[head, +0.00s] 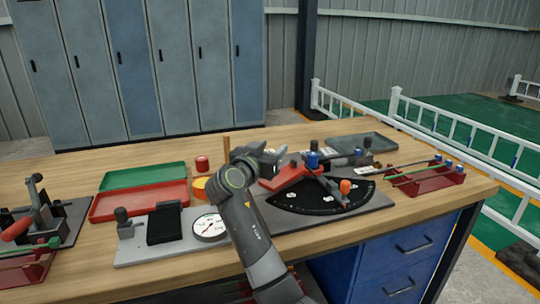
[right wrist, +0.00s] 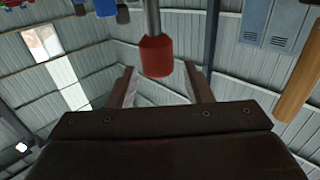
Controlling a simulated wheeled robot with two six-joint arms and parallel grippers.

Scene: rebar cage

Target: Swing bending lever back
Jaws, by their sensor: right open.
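The bender sits on a grey base plate (head: 375,203) at the right of the bench, with a black fan-shaped scale (head: 300,198). A red arm (head: 290,174) runs from the blue-topped pivot (head: 313,158) toward my right gripper. An orange knob (head: 346,186) stands over the scale. My right gripper (head: 268,156) is open above the left end of the red arm. In the right wrist view, a red grip (right wrist: 157,57) on a metal rod hangs between and beyond the open fingers (right wrist: 162,88), with gaps at both sides. My left gripper is out of view.
A green tray (head: 143,176) and a red tray (head: 120,203) lie on the left of the bench. A round dial (head: 209,226) is beside my right arm. A wooden post (head: 226,146) stands behind it. A red rack (head: 428,180) holds bars at the right.

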